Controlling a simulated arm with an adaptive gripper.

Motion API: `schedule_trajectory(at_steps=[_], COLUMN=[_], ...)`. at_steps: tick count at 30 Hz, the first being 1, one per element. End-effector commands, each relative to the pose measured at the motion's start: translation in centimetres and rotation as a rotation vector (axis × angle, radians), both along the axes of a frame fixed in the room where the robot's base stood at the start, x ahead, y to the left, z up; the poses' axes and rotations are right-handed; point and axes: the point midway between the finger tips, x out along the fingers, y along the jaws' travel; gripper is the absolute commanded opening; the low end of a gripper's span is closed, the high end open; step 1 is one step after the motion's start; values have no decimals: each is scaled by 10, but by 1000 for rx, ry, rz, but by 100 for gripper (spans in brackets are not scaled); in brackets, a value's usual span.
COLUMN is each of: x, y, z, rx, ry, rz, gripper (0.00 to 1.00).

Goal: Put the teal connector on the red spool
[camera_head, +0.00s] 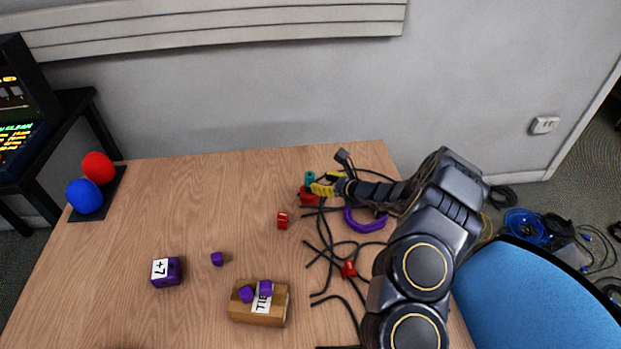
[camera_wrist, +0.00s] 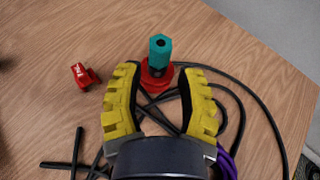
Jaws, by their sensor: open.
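The teal connector (camera_head: 310,176) stands upright at the red spool (camera_head: 307,197), near the far edge of the table. In the wrist view the teal connector (camera_wrist: 160,50) rises above the red spool (camera_wrist: 155,78), with a dark part between them. My gripper (camera_head: 318,186) is open beside them. In the wrist view its yellow fingers (camera_wrist: 160,72) are spread, with the spool and connector between and just beyond the fingertips. The fingers appear apart from the connector. Whether the connector is fully seated cannot be told.
Black cables (camera_head: 330,255) sprawl over the table's right side, with a purple coil (camera_head: 365,219) under my arm. Red connectors (camera_head: 282,220) (camera_head: 349,268) lie nearby. The table's left middle is clear.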

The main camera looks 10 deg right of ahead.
Motion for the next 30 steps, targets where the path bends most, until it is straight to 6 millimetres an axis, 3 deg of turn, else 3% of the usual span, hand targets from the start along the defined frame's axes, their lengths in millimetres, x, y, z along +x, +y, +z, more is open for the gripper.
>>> schedule_trajectory(at_steps=[6, 14, 17, 20, 22, 24, 27, 30], x=[-23, -29, -30, -42, -63, -95, -148, -207], y=[-18, -19, 3, 46, 83, 116, 149, 165], z=[15, 21, 44, 91, 132, 167, 202, 221], rx=[4, -1, -16, -57, -106, -170, -281, -406], ry=[-3, -11, -61, -169, -272, -374, -500, -599], rz=[0, 14, 97, 279, 452, 638, 895, 1143], gripper=[37, 37, 37, 37, 37, 37, 37, 37])
